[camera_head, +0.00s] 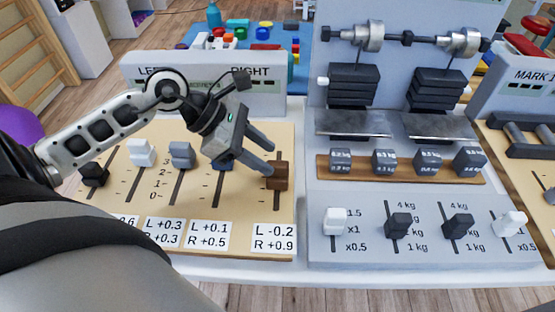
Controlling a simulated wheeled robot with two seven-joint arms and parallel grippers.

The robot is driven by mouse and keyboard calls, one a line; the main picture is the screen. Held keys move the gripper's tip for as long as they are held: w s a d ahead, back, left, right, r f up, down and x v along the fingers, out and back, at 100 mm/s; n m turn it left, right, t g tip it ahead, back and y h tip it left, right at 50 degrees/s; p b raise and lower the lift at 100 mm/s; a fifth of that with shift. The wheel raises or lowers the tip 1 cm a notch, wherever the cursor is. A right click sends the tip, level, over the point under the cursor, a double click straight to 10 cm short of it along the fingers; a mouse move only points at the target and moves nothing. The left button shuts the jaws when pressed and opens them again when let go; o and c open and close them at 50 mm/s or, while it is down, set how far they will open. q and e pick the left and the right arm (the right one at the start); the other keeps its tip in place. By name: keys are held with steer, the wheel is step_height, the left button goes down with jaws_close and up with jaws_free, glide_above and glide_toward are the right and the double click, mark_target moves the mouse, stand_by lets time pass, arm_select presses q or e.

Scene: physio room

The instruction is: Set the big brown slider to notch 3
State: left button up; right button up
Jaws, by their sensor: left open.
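The big brown slider (278,177) is a brown block on the rightmost vertical slot of the beige board (230,205). It sits in the upper part of that slot, with bare slot below it. My left gripper (268,157) reaches in from the left, its two grey fingers apart and pointing right and down at the brown slider. The fingertips are at the slider's upper left side and partly overlap it; I cannot tell whether they touch it. The notch it stands at is hard to read. My right gripper is not in view.
A grey weight station (420,265) stands close on the right. An upright sign panel (268,92) rises behind.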

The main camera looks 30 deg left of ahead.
mark_target(277, 163)
arm_select(q)
steer(key=x, duration=0.3)
steer(key=shift+w+d+f, duration=0.1)
steer(key=shift+d, duration=0.05)
steer(key=shift+w+d+f, duration=0.15)
steer(key=shift+d+f, duration=0.1)
steer(key=shift+f, duration=0.05)
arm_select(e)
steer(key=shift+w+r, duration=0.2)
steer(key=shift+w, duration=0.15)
arm_select(q)
steer(key=shift+c, duration=0.3)
